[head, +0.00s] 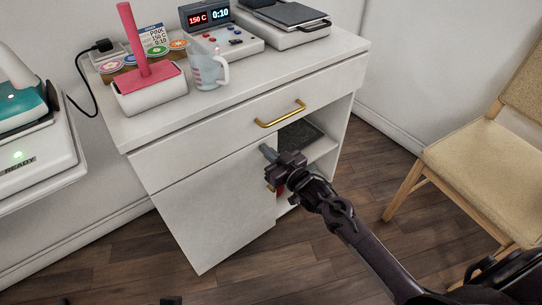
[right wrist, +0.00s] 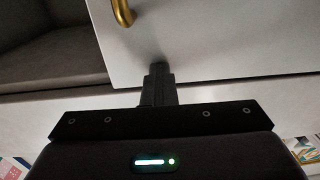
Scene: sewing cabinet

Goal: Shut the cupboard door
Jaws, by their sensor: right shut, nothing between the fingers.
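The cupboard door (head: 212,212) is the white panel at the lower left of the white cabinet's front (head: 185,155). It looks slightly ajar, with the open interior showing beside its free right edge. Its brass handle (head: 270,187) is mostly hidden behind my right gripper (head: 268,153). That gripper is shut and empty, at the door's upper right part. In the right wrist view the gripper's shut fingers (right wrist: 158,80) point at the white door (right wrist: 210,40), close to its face, near the brass handle (right wrist: 122,12). I cannot tell whether they touch.
A drawer with a brass handle (head: 280,114) is shut above the door. Open shelves (head: 318,150) lie to its right. A chair (head: 480,150) stands right; the floor in front is clear.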

